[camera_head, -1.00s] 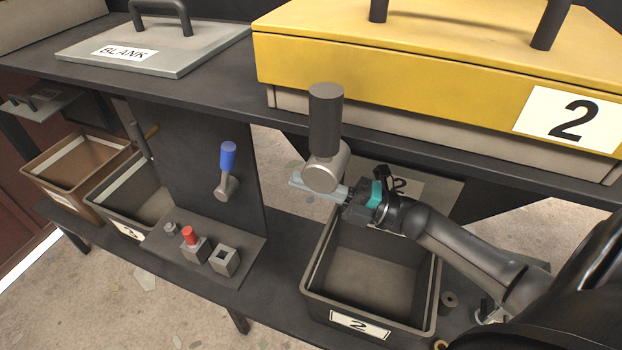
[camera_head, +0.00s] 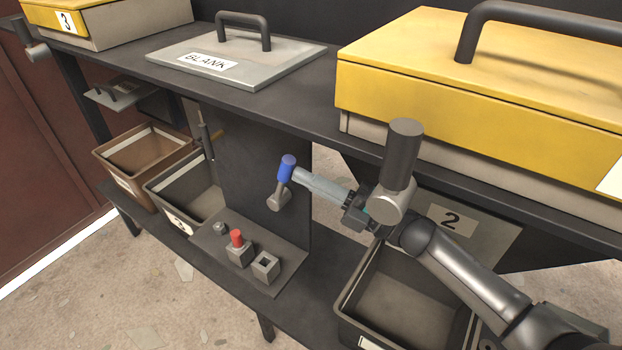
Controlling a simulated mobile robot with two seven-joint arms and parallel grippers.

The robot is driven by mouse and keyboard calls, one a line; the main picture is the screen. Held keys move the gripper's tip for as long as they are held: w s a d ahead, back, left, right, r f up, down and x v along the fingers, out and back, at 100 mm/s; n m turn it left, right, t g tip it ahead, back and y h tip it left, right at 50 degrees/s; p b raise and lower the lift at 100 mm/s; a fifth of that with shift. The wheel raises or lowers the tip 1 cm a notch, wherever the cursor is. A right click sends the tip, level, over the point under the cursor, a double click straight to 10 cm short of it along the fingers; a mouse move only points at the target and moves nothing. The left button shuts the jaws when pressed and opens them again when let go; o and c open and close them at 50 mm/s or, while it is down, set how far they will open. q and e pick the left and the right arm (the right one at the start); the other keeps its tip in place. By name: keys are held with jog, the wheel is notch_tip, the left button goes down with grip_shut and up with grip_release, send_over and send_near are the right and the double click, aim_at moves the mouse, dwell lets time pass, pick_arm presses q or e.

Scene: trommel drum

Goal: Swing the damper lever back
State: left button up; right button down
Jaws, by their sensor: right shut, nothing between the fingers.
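The damper lever, seemingly the short lever with a blue grip (camera_head: 287,168), stands on the dark upright panel (camera_head: 237,165) left of centre. Its grip points up and leans slightly right from a grey hub (camera_head: 278,201). My right gripper (camera_head: 297,174) reaches in from the right with its fingers shut and empty. The fingertips are at the right side of the blue grip; I cannot tell whether they touch it. My left gripper is not in view.
A ledge below the panel holds a red button (camera_head: 237,238) and a square socket (camera_head: 265,265). Grey bins (camera_head: 357,290) and a brown bin (camera_head: 150,172) stand low. Above are the shelf edge (camera_head: 300,112) and a yellow-lidded box (camera_head: 450,90).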

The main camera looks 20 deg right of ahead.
aim_at(294, 164)
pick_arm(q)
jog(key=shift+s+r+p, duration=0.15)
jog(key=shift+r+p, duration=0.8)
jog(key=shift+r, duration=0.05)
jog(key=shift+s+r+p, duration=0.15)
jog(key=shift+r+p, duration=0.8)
pick_arm(e)
jog(key=shift+w+a+r+g+h, duration=0.3)
jog(key=shift+w+a+r+h, duration=0.3)
jog(key=shift+w+a+r, duration=0.5)
jog(key=shift+w+d, duration=0.15)
jog(key=shift+f, duration=0.1)
